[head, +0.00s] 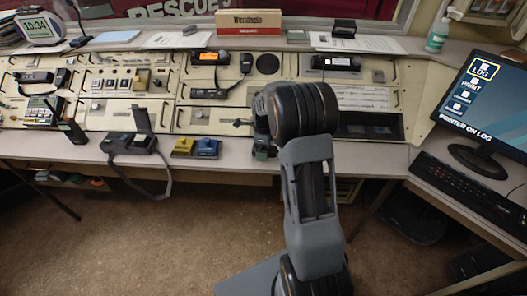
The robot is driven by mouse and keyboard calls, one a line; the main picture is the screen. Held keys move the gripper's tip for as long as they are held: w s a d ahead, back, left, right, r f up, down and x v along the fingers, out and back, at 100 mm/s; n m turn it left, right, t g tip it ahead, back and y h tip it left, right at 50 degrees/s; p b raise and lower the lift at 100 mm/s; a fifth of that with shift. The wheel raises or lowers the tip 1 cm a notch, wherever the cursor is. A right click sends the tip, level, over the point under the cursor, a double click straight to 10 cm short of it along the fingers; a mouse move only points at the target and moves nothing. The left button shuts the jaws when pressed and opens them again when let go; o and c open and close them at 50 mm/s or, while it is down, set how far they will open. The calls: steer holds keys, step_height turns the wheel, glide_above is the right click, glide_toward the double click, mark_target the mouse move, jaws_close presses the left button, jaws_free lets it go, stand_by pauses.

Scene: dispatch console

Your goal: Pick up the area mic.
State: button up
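Two hand microphones with dark cords show on the console. One black microphone (245,64) stands at the middle, right of an orange-lit radio. The other dark microphone (61,78) is at the left, beside a radio unit. Their labels are too small to read, so I cannot tell which is the area mic. My arm reaches over the desk right of centre, and its thick dark joint covers part of the console.
Orange-lit radio (210,58), second radio (336,62), and red-and-tan box (248,22) stand at the back. Monitor (489,92) and keyboard (468,184) occupy the right.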

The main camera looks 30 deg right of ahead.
steer(key=shift+c, duration=0.3)
steer(key=c, duration=1)
steer(key=shift+c, duration=0.2)
